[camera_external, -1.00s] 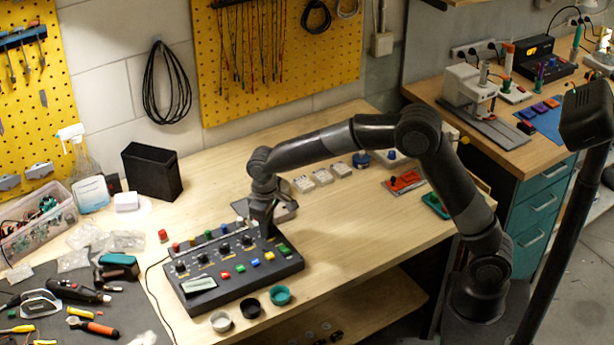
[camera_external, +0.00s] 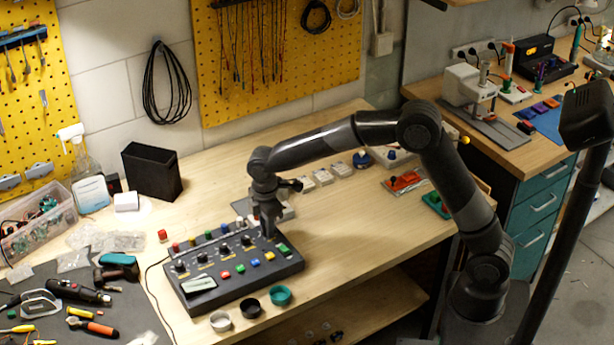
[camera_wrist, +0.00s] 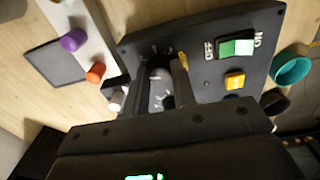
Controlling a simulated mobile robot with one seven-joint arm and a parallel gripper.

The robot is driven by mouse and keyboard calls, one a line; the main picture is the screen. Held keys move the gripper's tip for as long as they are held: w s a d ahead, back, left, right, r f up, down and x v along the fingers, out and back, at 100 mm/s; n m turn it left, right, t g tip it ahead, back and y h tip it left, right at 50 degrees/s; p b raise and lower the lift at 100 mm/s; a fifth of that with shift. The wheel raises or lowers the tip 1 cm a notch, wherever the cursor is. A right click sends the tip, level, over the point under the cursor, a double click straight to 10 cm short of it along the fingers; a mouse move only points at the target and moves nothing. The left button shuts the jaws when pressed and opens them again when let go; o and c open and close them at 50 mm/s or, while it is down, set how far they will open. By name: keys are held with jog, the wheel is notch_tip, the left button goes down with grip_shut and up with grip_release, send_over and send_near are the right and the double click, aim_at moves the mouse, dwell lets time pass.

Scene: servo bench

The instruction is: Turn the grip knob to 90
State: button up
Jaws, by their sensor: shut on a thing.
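The dark control panel (camera_external: 240,286) lies on the wooden bench, with a row of black knobs along its upper part. My gripper (camera_external: 268,234) points down at the right end of that row. In the wrist view its two fingers (camera_wrist: 161,88) are shut on the grip knob (camera_wrist: 160,92), one on each side. A dial with white marks shows around the knob, but I cannot read its numbers or the pointer. The outside view hides this knob behind the fingers.
A green OFF/ON rocker switch (camera_wrist: 236,48) and a yellow button (camera_wrist: 234,80) are close beside the fingers. Coloured caps, such as a purple one (camera_wrist: 74,40), stand on the other side. Grey, black and teal cups (camera_external: 280,295) stand before the panel.

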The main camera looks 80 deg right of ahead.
jog(key=shift+n, duration=1.1)
jog(key=o, duration=1)
notch_tip(320, 180, up, 11)
